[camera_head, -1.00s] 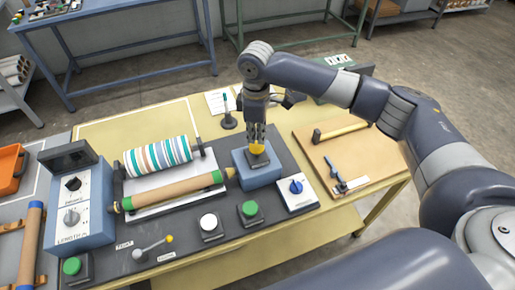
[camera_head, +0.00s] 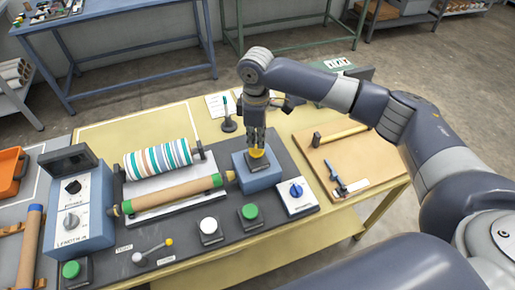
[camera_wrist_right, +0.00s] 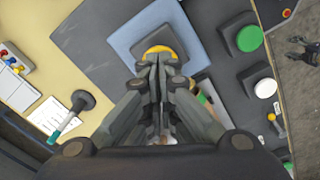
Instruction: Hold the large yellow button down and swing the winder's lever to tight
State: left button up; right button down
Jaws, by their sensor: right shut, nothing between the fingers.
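The large yellow button (camera_head: 258,155) sits on a blue box on the bench. It also shows in the right wrist view (camera_wrist_right: 158,49), partly hidden by my fingers. My right gripper (camera_head: 257,147) is shut and empty, pointing straight down with its fingertips at the top of the button. They look in contact or very close; I cannot tell whether the button is pressed down. My left gripper is not in view.
A white button (camera_head: 208,225) and a green button (camera_head: 249,211) stand between the lever and the blue box. A striped roll (camera_head: 158,158) and a brown roller (camera_head: 178,192) lie behind the lever. A blue dial (camera_head: 296,190) and a hammer (camera_head: 340,133) are to the right.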

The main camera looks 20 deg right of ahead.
aim_at(257, 151)
jog(key=shift+f, duration=0.25)
dwell(0.3)
jog(key=shift+f+b, duration=0.4)
jog(key=shift+f, duration=1.45)
jog(key=shift+s+f+p, duration=0.25)
jog(key=shift+p, duration=0.25)
dwell(0.4)
